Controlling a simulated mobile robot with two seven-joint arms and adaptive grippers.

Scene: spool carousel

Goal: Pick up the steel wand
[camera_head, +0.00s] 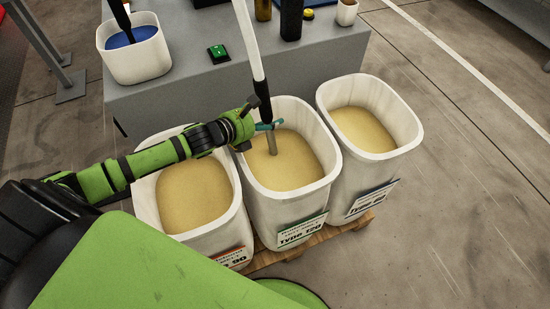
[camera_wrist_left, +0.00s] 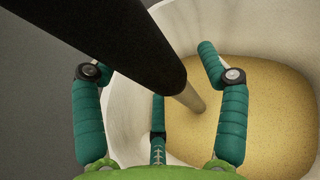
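The steel wand (camera_head: 263,95) has a black grip, a bare steel tip and a white hose running up from it. It stands slightly tilted in the middle bin (camera_head: 330,160), its tip in the tan grit. My left gripper (camera_head: 268,126) is at the wand's lower part, over that bin's rear left rim. In the left wrist view the wand's black grip (camera_wrist_left: 125,45) crosses between the spread teal fingers of the gripper (camera_wrist_left: 150,65). The fingers look open, with no clear grip on the wand. My right gripper is not in view.
Grit-filled bins stand at left (camera_head: 150,215) and right (camera_head: 412,125) of the middle one, on a wooden pallet (camera_head: 290,253). Behind is a grey table (camera_head: 190,100) with a white tub (camera_head: 135,68) and a green switch box (camera_head: 219,54). Floor at right is free.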

